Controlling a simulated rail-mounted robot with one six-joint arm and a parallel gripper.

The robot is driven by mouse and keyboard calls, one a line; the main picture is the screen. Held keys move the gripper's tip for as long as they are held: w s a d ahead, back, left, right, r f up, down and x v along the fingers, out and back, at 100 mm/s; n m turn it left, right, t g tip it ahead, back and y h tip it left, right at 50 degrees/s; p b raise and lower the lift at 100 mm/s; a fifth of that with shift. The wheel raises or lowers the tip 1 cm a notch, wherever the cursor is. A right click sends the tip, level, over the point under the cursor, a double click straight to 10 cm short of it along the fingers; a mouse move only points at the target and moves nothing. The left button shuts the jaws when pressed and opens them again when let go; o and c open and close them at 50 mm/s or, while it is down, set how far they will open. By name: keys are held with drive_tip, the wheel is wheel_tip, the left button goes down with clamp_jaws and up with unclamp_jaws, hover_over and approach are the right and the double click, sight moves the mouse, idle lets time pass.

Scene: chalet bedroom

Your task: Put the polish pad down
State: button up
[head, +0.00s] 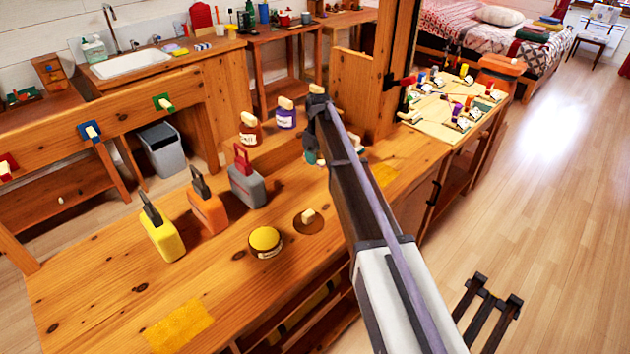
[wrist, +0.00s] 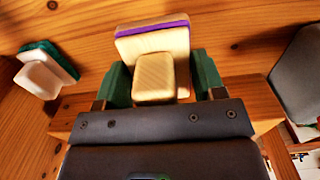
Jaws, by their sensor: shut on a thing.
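The polish pad (wrist: 150,46) is a cream block with a purple edge and a thick cream handle (wrist: 153,78). In the wrist view my gripper (wrist: 162,76) is shut on the handle, with one green finger on each side. The pad is beyond the fingers, over or against a wooden surface; I cannot tell whether it touches. In the head view my arm reaches over the workbench (head: 110,285), and its end hides the pad and most of the gripper.
A green pad with a pale handle (wrist: 45,68) is to the left. On the bench stand yellow (head: 163,232), orange (head: 208,212) and grey (head: 246,186) cans, a yellow-topped round tin (head: 265,241) and brown (head: 250,132) and purple (head: 286,117) jars. The front left bench top is mostly clear.

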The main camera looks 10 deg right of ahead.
sight(318, 178)
wheel_tip(318, 178, down, 7)
drive_tip(key=b, duration=0.5)
drive_tip(key=shift+f, duration=0.1)
drive_tip(key=shift+r, duration=0.3)
drive_tip(key=shift+f, duration=0.3)
drive_tip(key=o, duration=0.9)
drive_tip(key=shift+r, duration=0.1)
drive_tip(key=shift+c, duration=0.2)
wheel_tip(318, 178, up, 13)
drive_tip(key=p, duration=1.2)
drive_tip(key=shift+p, duration=0.35)
drive_tip(key=shift+s+f, duration=0.1)
drive_tip(key=shift+f, duration=0.15)
